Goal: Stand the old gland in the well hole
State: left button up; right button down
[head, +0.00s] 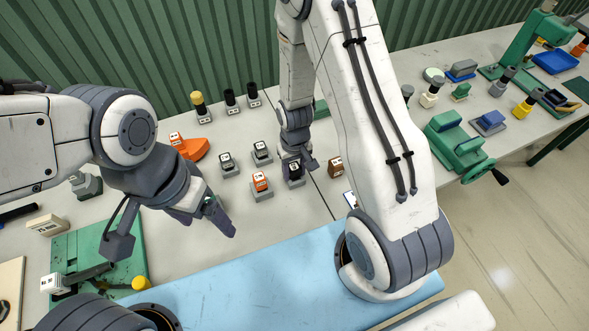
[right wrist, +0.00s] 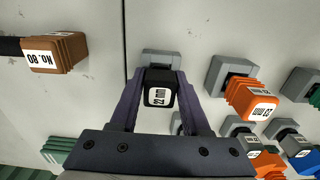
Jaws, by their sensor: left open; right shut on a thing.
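My right gripper (right wrist: 160,103) is shut on a small black piece with a white label (right wrist: 160,93), probably the old gland. In the head view this black piece (head: 294,169) is upright at a grey block (head: 293,183). In the right wrist view the grey block (right wrist: 161,58) shows just behind the piece, with a dark opening. I cannot tell whether the piece is in that opening or above it, nor whether this is the well hole. My left gripper (head: 222,216) is open and empty above the table, left of the blocks.
An orange labelled piece (head: 260,181) and grey pieces (head: 228,162) sit in neighbouring grey blocks. Black posts (head: 231,101) stand behind. A blue mat (head: 240,290) lies in front, a green vise (head: 455,145) at right.

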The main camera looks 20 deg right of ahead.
aim_at(294, 167)
jog(key=shift+c, duration=1.8)
grip_release()
jog(key=shift+r, duration=0.1)
jog(key=shift+r+p, duration=0.75)
jog(key=shift+r, duration=0.1)
notch_tip(294, 167, up, 11)
jog(key=b, duration=0.3)
jog(key=s+a+r+n, duration=0.3)
jog(key=s+a+r, duration=0.2)
jog(key=s, duration=0.4)
jog(key=s+a+r+n+y, duration=0.1)
jog(key=s+a+r+n, duration=0.2)
jog(key=s+a+r, duration=0.2)
jog(key=s+a, duration=0.2)
jog(key=s, duration=0.2)
jog(key=shift+a+r+n, duration=0.25)
jog(key=shift+r+n, duration=0.05)
jog(key=shift+n, duration=0.1)
